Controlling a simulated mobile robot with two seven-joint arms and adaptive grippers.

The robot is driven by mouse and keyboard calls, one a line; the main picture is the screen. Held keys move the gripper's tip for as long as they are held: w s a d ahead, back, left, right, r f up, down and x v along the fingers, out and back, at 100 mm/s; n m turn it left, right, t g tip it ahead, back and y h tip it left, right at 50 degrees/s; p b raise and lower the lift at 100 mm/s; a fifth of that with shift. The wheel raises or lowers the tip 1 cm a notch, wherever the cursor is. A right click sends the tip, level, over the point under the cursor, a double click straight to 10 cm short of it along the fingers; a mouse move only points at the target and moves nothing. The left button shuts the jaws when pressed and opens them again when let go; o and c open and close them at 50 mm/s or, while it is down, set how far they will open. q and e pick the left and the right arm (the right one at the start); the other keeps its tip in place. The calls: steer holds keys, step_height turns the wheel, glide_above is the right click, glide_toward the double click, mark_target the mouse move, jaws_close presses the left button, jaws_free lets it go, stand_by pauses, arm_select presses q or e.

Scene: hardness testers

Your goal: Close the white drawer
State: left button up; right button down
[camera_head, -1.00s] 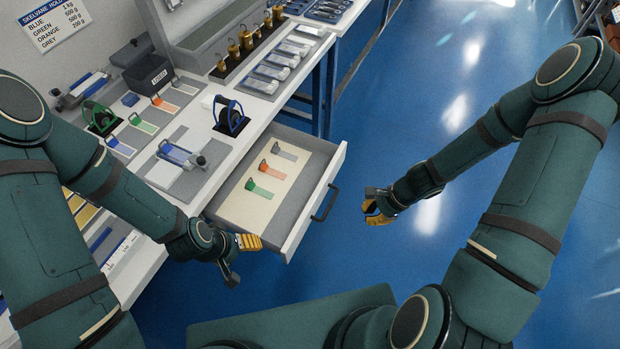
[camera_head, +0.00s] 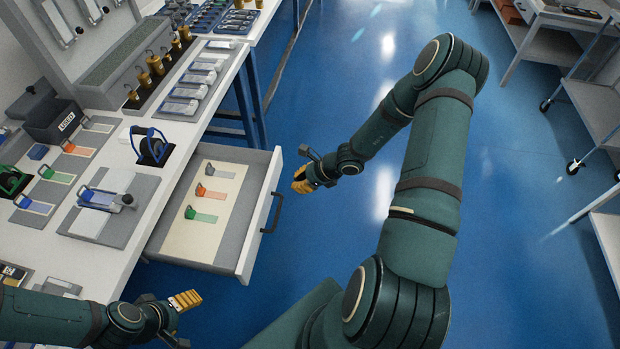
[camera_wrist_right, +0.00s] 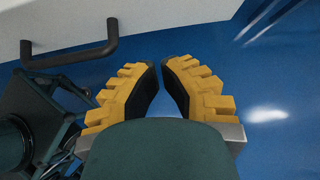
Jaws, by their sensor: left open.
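The white drawer (camera_head: 258,205) is pulled out from the bench, with a dark bar handle (camera_head: 272,212) on its front. My right gripper (camera_head: 303,178) is just right of the handle, apart from it, with a gap between its yellow fingers. In the right wrist view the open, empty fingers (camera_wrist_right: 162,85) point toward the drawer front (camera_wrist_right: 190,12), and the handle (camera_wrist_right: 72,57) is left of them. My left gripper (camera_head: 182,318) is open and empty, below the drawer beside the bench's near end.
Green, orange and grey weights with matching strips lie on a cream liner (camera_head: 180,240) in the drawer. The white bench (camera_head: 120,255) carries testers, a dark box (camera_head: 55,122) and brass weights. Blue floor is free to the right; a trolley (camera_head: 600,110) stands far right.

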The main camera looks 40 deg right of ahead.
mark_target(276, 184)
steer(key=w+a, duration=0.1)
steer(key=w, duration=0.1)
steer(key=w+a+f, duration=0.1)
steer(key=a, duration=0.1)
steer(key=shift+w+a+b, duration=0.1)
steer(key=shift+w+b, duration=0.25)
steer(key=shift+w, duration=0.05)
arm_select(q)
steer(key=shift+w+f, duration=0.1)
steer(key=shift+f, duration=0.45)
steer(key=shift+r, duration=0.1)
arm_select(e)
steer(key=shift+w, duration=0.1)
